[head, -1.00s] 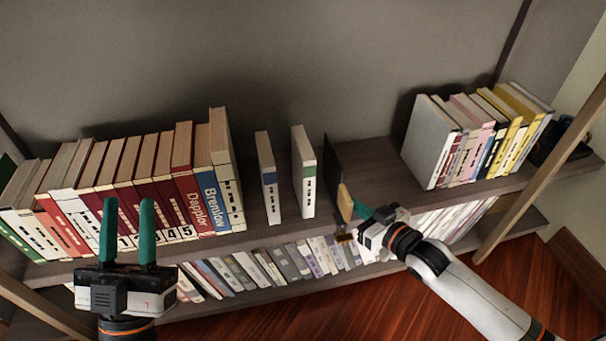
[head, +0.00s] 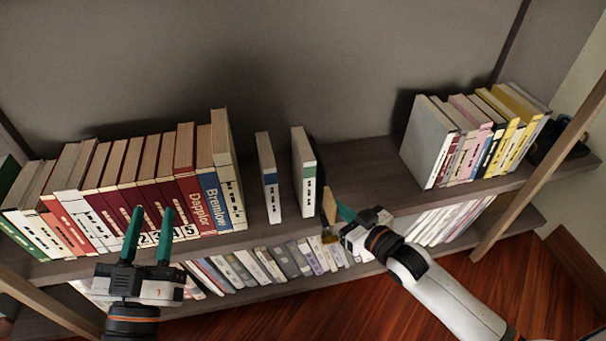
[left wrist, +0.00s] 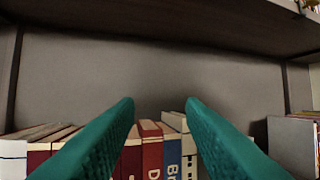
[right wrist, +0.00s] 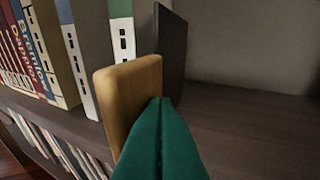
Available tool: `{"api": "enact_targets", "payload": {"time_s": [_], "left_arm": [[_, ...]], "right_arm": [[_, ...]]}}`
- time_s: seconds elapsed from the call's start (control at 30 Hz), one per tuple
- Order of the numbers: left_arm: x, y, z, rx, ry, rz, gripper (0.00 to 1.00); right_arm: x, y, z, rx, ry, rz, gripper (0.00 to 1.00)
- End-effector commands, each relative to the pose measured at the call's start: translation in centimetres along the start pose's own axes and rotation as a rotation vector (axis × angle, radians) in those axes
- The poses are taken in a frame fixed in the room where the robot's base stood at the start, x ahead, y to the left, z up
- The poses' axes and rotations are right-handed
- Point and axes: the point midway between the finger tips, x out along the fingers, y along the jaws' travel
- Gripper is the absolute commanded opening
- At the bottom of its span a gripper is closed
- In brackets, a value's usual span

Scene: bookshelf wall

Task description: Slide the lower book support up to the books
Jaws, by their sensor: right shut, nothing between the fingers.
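The book support has a wooden block (head: 329,205) in front and a thin dark plate (right wrist: 172,45) behind it. It stands on the shelf just right of the white book with the green label (head: 306,175); I cannot tell if they touch. In the head view that book hides most of the plate. A white book with a blue label (head: 268,180) stands further left, with gaps on both sides. My right gripper (head: 343,211) is shut and empty, its fingertips against the right side of the block (right wrist: 135,90). My left gripper (head: 152,212) is open and empty before the left book row.
A long book row (head: 130,190) fills the shelf's left part. Another row (head: 475,140) stands at the right. The shelf board (head: 375,170) between the support and the right row is bare. A lower shelf holds more books (head: 285,262). A wooden post (head: 535,170) rises at right.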

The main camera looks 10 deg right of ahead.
Motion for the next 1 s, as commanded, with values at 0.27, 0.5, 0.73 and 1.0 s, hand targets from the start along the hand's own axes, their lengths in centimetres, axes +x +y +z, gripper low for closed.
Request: {"api": "enact_targets", "payload": {"time_s": [0.27, 0.5, 0.73, 1.0], "left_arm": [[-0.1, 0.1, -0.5, 0.001, 0.035, 0.002, 0.36], [0.0, 0.1, -0.5, 0.002, 0.038, 0.002, 0.36], [-0.2, 0.3, -1.8, 0.004, 0.124, 0.006, 0.36], [-0.7, 0.5, -3.3, 0.007, 0.230, 0.012, 0.36]], "right_arm": [[0.1, 0.3, 0.0, -0.001, 0.000, 0.001, 0.00], [0.1, 0.4, 0.1, 0.000, 0.000, 0.001, 0.00], [0.4, 1.2, 0.1, 0.003, 0.000, 0.001, 0.00], [0.8, 2.2, 0.2, 0.001, 0.000, 0.000, 0.00]]}}
